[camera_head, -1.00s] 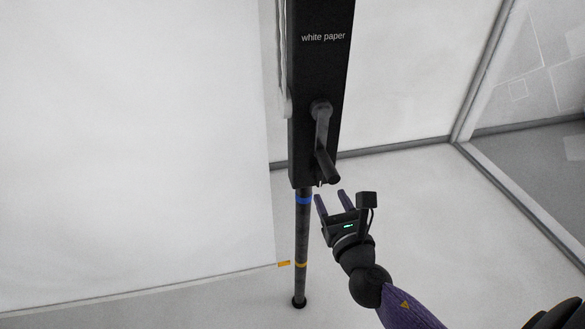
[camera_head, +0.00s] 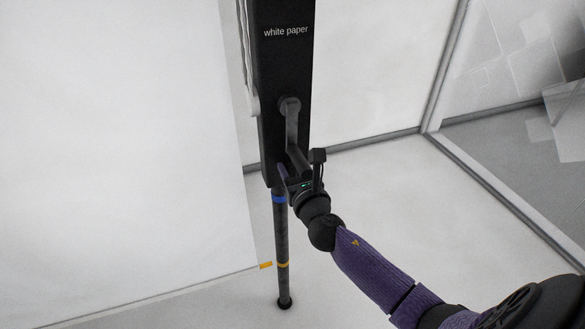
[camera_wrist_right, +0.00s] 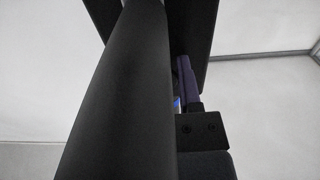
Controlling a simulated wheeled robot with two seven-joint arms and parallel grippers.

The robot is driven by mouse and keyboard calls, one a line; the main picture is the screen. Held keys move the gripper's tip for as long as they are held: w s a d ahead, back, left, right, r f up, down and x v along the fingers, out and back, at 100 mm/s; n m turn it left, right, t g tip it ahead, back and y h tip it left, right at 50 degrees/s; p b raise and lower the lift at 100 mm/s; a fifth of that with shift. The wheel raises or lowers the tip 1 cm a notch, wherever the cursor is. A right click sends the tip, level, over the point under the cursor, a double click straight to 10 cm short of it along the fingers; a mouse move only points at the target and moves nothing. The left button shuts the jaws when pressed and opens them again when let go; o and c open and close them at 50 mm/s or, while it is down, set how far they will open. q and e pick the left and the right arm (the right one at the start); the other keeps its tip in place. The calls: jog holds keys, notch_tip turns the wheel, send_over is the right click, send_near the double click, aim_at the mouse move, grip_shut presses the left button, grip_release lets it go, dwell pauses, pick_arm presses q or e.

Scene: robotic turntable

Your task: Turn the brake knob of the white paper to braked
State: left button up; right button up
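The white paper (camera_head: 110,150) hangs as a large sheet on the left in the head view. Its black housing (camera_head: 285,65), labelled "white paper", has a crank handle (camera_head: 292,130) on its face. My right gripper (camera_head: 293,171) is at the housing's lower end, close below the crank's grip. One purple finger (camera_wrist_right: 187,80) shows in the right wrist view; the other is hidden. Its spread from the palm looks open. The crank grip (camera_wrist_right: 125,95) fills the middle of the wrist view. I cannot make out the brake knob; the gripper covers the housing's bottom edge. My left gripper is out of view.
A dark pole (camera_head: 282,240) with blue and yellow bands runs from the housing to the floor. An orange tag (camera_head: 265,265) is at the paper's lower corner. Open floor (camera_head: 420,220) lies to the right, bounded by a grey frame rail (camera_head: 490,185).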

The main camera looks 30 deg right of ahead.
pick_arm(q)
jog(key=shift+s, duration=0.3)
pick_arm(e)
jog(key=shift+m, duration=0.3)
grip_shut()
jog(key=shift+d+m, duration=0.1)
jog(key=shift+m, duration=0.5)
jog(key=m, duration=0.3)
jog(key=shift+s+d+f, duration=0.1)
jog(key=shift+d, duration=0.1)
jog(key=m, duration=0.8)
jog(key=f+m, duration=0.1)
jog(key=m, duration=0.4)
jog(key=shift+d, duration=0.3)
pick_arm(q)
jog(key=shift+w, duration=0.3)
